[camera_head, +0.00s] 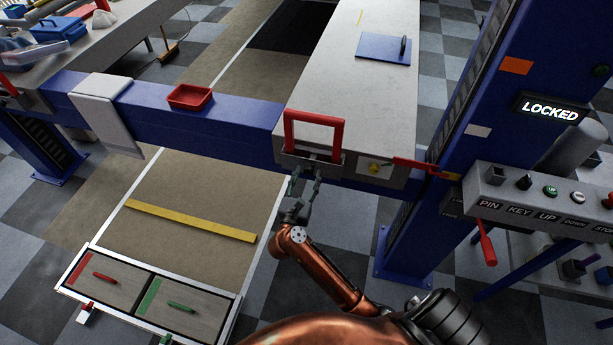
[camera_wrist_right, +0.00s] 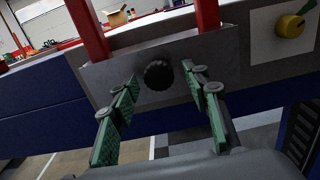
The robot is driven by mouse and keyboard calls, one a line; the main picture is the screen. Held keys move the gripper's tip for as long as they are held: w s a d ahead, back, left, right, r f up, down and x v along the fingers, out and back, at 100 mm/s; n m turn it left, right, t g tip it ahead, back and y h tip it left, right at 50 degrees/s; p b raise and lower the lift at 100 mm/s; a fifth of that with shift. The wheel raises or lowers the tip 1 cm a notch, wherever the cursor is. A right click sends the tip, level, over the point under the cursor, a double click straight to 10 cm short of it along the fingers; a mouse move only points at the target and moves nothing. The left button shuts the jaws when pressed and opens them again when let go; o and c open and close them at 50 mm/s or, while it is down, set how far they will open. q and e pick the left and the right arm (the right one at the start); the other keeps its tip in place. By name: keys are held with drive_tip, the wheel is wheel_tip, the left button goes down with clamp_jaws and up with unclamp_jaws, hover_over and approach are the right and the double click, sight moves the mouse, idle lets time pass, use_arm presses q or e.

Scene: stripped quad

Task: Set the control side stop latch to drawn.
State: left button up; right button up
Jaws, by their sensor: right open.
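A black round knob (camera_wrist_right: 158,75) sticks out of a grey metal plate (camera_wrist_right: 110,75) below the red upright frame (camera_head: 315,117), at the near end of the grey runway on the control side. I take this knob for the stop latch; its drawn or pushed-in state is hard to tell. My right gripper (camera_head: 305,185) is open and empty in front of the plate. In the right wrist view its green-padded fingers stand to the left and right of the knob, apart from it. My left gripper is not in view.
A yellow knob (camera_head: 374,168) and a red lever (camera_head: 415,164) sit just right of the plate. A control box (camera_head: 540,205) and a blue post (camera_head: 460,120) with a LOCKED sign (camera_head: 549,108) stand further right. A red tray (camera_head: 190,96) rests on the blue crossbeam (camera_head: 150,115).

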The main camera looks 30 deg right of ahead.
clamp_jaws()
idle(0.6)
